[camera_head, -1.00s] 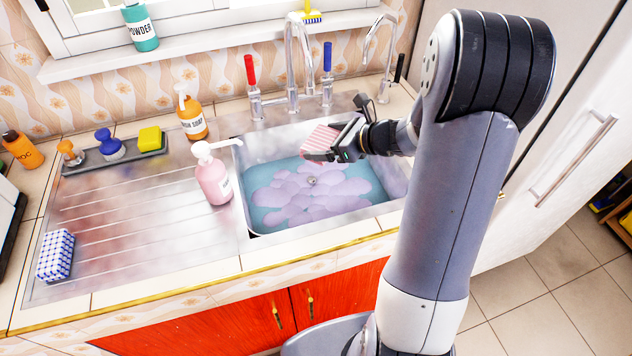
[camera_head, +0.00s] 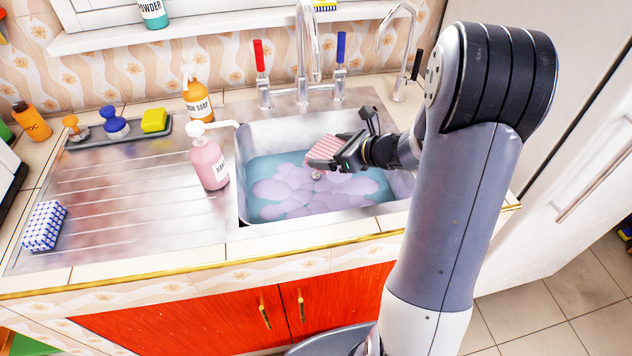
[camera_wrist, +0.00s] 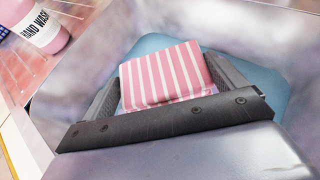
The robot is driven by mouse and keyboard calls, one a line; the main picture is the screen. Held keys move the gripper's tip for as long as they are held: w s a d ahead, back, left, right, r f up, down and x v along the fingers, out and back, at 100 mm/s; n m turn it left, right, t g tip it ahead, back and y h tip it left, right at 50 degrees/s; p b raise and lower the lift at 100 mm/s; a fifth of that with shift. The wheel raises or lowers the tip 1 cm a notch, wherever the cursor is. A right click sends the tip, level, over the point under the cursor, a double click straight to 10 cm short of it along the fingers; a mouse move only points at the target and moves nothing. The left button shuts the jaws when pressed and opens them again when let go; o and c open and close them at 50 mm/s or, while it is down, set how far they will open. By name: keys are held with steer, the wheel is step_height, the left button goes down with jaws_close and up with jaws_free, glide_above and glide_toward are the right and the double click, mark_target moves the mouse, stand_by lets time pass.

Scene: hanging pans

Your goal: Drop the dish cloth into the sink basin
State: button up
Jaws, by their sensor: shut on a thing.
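The dish cloth (camera_head: 324,149) is a folded pink and white striped piece. My gripper (camera_head: 345,157) is shut on it and holds it over the sink basin (camera_head: 395,207). In the wrist view the cloth (camera_wrist: 166,75) sits between the two dark fingers of my gripper (camera_wrist: 165,90), with blue water beyond it. The basin is steel and holds blue water with pale purple foam (camera_head: 290,192). The cloth looks close above the foam; the exact gap is hard to tell. Part of the basin's right side is hidden by my arm.
A pink hand wash bottle (camera_head: 208,162) stands at the basin's left edge, its nozzle reaching toward the rim. An orange dish soap bottle (camera_head: 197,98) is behind it. The main tap (camera_head: 304,60) rises behind the basin. The drainboard (camera_head: 130,205) at left is mostly clear.

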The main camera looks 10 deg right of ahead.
steer(key=shift+f, duration=0.15)
steer(key=o, duration=0.7)
steer(key=shift+c, duration=0.2)
steer(key=shift+s, duration=0.1)
steer(key=v, duration=1)
steer(key=shift+s+d+p, duration=0.2)
steer(key=shift+d+p, duration=0.05)
steer(key=shift+p, duration=0.05)
steer(key=x, duration=1)
steer(key=shift+a, duration=0.1)
steer(key=r, duration=0.1)
steer(key=r+p, duration=0.2)
steer(key=shift+w+a, duration=0.15)
steer(key=shift+w, duration=0.1)
steer(key=shift+r+p, duration=0.6)
steer(key=shift+r, duration=0.25)
